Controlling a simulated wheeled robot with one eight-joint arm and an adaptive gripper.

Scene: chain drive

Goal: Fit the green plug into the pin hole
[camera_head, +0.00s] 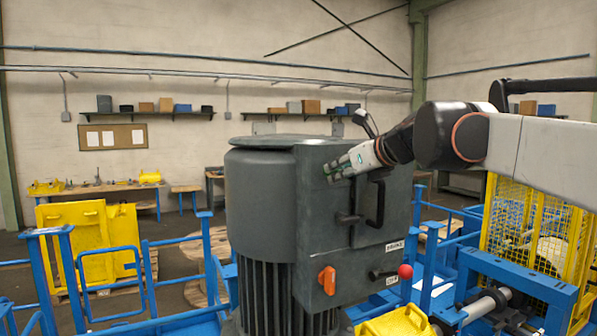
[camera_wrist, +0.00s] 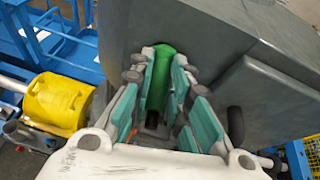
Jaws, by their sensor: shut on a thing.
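The green plug (camera_wrist: 157,88) shows in the wrist view between the teal finger pads of my gripper (camera_wrist: 160,72). My gripper is shut on it. The far end of the plug is close to the dark grey housing; I cannot tell whether it touches or enters it. In the head view my gripper (camera_head: 332,171) is at the upper face of the large grey motor housing (camera_head: 262,195), and the plug is hidden there by the fingers. The pin hole cannot be made out in either view.
The housing carries a black handle (camera_head: 377,203) just below my gripper, an orange knob (camera_head: 327,280) and a red-balled lever (camera_head: 404,271). Blue rails (camera_head: 110,285) surround it. A yellow mesh guard (camera_head: 527,225) stands right. A yellow part (camera_wrist: 58,100) shows left in the wrist view.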

